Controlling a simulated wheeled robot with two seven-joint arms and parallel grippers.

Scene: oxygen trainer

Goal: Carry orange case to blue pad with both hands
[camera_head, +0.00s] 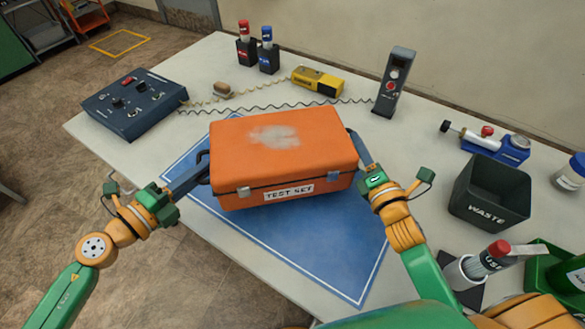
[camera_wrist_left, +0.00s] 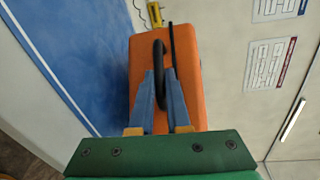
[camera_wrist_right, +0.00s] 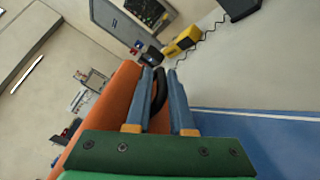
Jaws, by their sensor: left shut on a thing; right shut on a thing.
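The orange case (camera_head: 290,160), labelled TEST SET, is over the blue pad (camera_head: 330,255) on the white table. Its front edge hides part of the pad, and I cannot tell whether its base touches it. My left gripper (camera_head: 200,172) is shut on the dark handle at the case's left end; the handle (camera_wrist_left: 160,75) shows between the fingers in the left wrist view. My right gripper (camera_head: 358,150) is shut on the right-end handle; that handle (camera_wrist_right: 158,92) shows at the fingers in the right wrist view.
A dark control box (camera_head: 132,103) stands left of the case. Behind it are a yellow device (camera_head: 318,80) and an upright grey handset (camera_head: 394,82). A black waste bin (camera_head: 490,192) and a red-capped container (camera_head: 490,262) stand at right.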

